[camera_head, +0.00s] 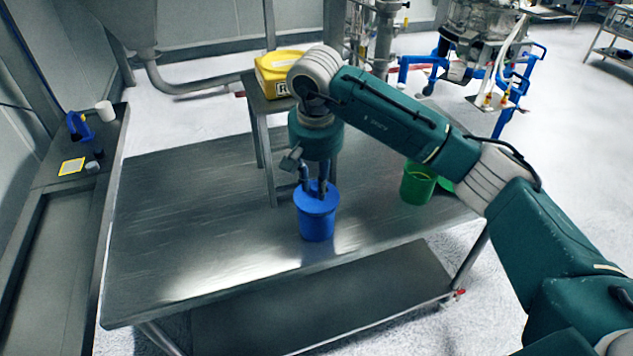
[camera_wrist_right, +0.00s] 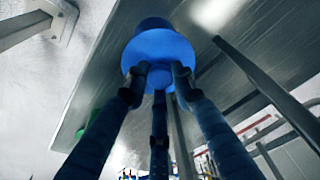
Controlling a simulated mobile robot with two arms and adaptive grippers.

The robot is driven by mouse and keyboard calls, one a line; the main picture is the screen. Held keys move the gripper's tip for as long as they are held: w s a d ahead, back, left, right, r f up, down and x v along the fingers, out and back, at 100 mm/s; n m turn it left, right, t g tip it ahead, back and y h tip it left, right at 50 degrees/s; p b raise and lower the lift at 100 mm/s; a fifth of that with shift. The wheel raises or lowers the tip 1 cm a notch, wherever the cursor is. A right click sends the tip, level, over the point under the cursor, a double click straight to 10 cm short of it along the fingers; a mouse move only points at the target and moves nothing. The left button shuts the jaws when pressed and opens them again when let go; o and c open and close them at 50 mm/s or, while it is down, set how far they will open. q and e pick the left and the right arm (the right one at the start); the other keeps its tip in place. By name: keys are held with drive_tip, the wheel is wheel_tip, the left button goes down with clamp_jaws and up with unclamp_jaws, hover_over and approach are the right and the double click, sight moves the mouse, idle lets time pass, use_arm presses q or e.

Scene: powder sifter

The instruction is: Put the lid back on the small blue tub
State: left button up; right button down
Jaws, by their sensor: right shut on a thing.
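The small blue tub (camera_head: 316,226) stands upright on the metal table, near its front edge. Its round blue lid (camera_head: 328,200) is level over the tub's mouth; I cannot tell whether it touches the rim all round. My right gripper (camera_head: 314,190) points down from above and is shut on the lid. In the right wrist view the fingers (camera_wrist_right: 158,76) close around the middle of the lid (camera_wrist_right: 158,47), and part of the tub (camera_wrist_right: 154,23) shows behind it. The tub's mouth is hidden by the lid. My left gripper is not in view.
A green container (camera_head: 417,186) stands on the table (camera_head: 180,220) to the right, partly behind my right arm. A yellow box (camera_head: 272,72) sits on a raised stand at the back. The table's left half is clear. A side bench (camera_head: 60,200) at far left holds small items.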

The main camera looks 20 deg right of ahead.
drive_tip(key=shift+f+b, duration=0.2)
drive_tip(key=shift+b, duration=0.3)
idle(0.9)
idle(0.4)
drive_tip(key=c, duration=0.9)
unclamp_jaws()
drive_tip(key=shift+r+p, duration=1.85)
drive_tip(key=shift+r, duration=1.65)
drive_tip(key=shift+c, duration=0.4)
clamp_jaws()
